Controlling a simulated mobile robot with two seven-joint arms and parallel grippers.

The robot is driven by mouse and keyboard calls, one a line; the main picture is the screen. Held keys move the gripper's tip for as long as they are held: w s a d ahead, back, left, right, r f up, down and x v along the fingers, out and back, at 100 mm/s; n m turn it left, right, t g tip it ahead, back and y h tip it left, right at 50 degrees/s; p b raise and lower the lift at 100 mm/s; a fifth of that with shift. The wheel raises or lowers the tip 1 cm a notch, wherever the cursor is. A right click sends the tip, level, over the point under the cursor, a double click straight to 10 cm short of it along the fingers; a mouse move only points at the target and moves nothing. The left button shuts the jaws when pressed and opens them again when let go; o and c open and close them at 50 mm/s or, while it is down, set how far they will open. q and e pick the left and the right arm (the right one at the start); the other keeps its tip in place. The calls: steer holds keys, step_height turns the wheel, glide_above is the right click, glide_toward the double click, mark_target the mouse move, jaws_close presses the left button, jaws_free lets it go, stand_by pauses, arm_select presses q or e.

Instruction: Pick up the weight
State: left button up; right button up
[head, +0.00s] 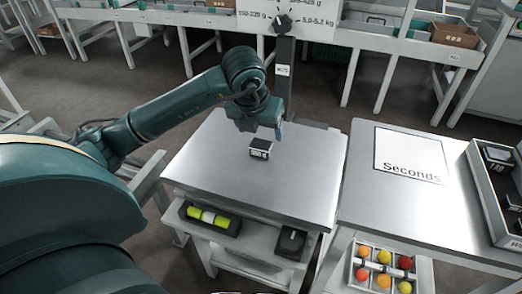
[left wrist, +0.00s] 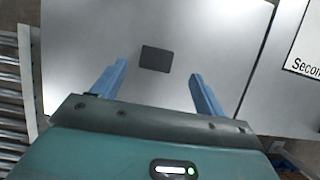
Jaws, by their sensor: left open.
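The weight (head: 260,148), a small dark block with a white label on its front, sits on the bare metal top (head: 220,185) of the middle stand. My left gripper (head: 264,128) is above and just behind it in the head view, with a blue fingertip showing. In the left wrist view the weight (left wrist: 156,59) is a dark rectangle lying between the two blue fingers (left wrist: 159,72), which are spread wide. The gripper is open and empty. My right gripper is not in view.
A post with a dial sign (head: 283,22) rises behind the metal top. Right is a table with a "Seconds" sheet (head: 407,158) and a tray (head: 477,180) of dark blocks.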

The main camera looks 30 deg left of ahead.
mark_target(261, 144)
arm_select(q)
steer(key=x, duration=0.2)
steer(key=b+x, duration=0.1)
steer(key=x, duration=0.3)
steer(key=shift+s+a+f, duration=0.1)
steer(key=shift+s+a, duration=0.05)
steer(key=shift+s, duration=0.15)
steer(key=shift+c, duration=0.4)
